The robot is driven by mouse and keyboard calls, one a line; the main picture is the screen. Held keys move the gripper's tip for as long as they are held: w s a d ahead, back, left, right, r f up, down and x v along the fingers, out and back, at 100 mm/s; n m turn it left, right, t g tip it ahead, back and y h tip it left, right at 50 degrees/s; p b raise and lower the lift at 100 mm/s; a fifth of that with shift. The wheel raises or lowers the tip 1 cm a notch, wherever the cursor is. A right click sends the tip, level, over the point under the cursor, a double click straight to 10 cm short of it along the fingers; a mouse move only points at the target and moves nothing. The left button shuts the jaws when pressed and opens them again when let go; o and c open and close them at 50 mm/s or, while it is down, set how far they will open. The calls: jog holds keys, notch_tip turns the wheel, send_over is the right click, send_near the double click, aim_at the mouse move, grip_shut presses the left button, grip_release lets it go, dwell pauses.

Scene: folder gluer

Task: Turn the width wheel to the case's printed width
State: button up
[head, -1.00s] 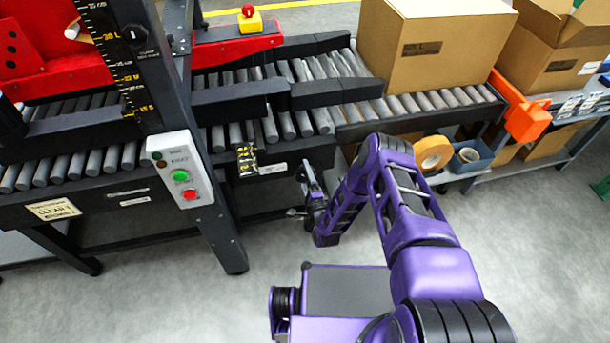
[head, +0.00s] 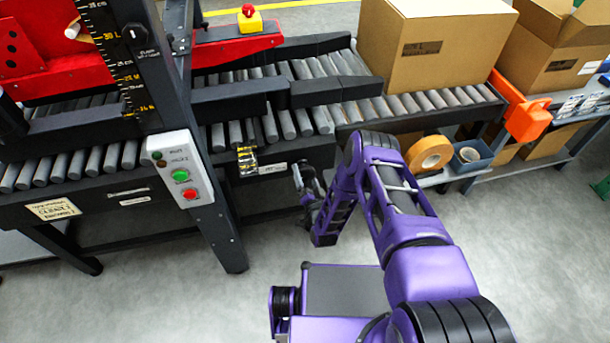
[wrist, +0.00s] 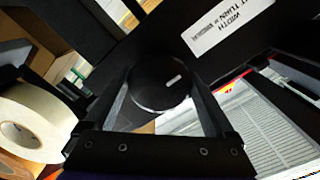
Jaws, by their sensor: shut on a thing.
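The width wheel (wrist: 158,98) is a black round knob with a white mark at its upper right in the wrist view. My gripper (wrist: 160,74) is shut on the wheel, with one finger on each side. In the head view my gripper (head: 308,186) is low at the conveyor's front side, and the wheel cannot be made out there. A white label (wrist: 232,27) beside the wheel reads WIDTH and TURN. The case (head: 435,45) is a closed brown carton on the rollers; its dark printed patch shows a size line ending in L. A black scale (head: 118,60) with yellow letter marks stands on the post.
A control box (head: 180,170) with green and red buttons is on the post left of my arm. An orange block (head: 528,118) is at the conveyor's right end. A tape roll (head: 430,153) and a blue bin (head: 470,158) sit on a lower shelf. The floor in front is clear.

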jog(key=n, duration=1.1)
jog(key=shift+w+d, duration=0.1)
jog(key=shift+n, duration=0.3)
dwell(0.3)
jog(key=o, duration=1.1)
